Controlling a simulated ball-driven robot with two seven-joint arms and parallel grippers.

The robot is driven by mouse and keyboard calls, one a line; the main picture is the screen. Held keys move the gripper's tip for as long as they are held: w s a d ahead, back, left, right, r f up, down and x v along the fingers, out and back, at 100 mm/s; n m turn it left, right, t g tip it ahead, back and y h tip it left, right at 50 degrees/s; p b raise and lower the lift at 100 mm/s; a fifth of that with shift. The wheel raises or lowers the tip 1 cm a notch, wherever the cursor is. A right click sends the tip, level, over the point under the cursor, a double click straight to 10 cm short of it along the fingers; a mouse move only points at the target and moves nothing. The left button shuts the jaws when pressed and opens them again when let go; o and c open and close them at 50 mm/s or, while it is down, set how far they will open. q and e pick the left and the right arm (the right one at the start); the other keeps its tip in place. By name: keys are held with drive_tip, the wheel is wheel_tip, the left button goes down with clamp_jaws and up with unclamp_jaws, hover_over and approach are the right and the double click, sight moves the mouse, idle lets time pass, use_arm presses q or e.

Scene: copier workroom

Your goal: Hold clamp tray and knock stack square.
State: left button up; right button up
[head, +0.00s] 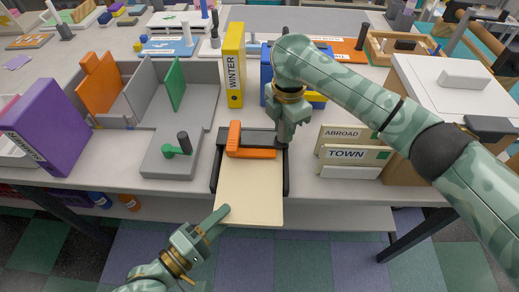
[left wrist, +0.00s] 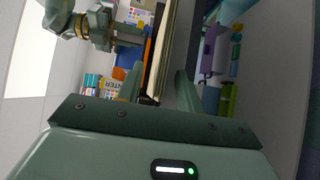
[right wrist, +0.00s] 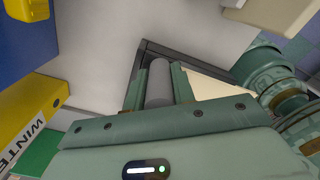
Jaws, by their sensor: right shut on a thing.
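The clamp tray (head: 285,183) is a black frame at the table's front edge with an orange clamp bar (head: 250,153) across it. A cream paper stack (head: 250,195) lies in it and sticks out past its front. My right gripper (head: 284,138) is at the tray's back right corner. In the right wrist view it is shut on a grey round post (right wrist: 159,82) beside the tray. My left gripper (head: 222,212) is by the stack's front left corner; contact is unclear. In the left wrist view its fingers are apart, with the stack's edge (left wrist: 160,65) between or just beyond them.
A yellow WINTER binder (head: 234,65) stands behind the tray. A grey block with a green lever (head: 176,150) is left of it. ABROAD and TOWN signs (head: 346,153) stand to the right, before a white-topped box (head: 450,80). Floor space in front is clear.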

use_arm(q)
drive_tip(key=shift+x, duration=1.05)
clamp_jaws()
drive_tip(key=s, duration=0.2)
drive_tip(key=shift+s, duration=0.25)
drive_tip(key=shift+w, duration=2.05)
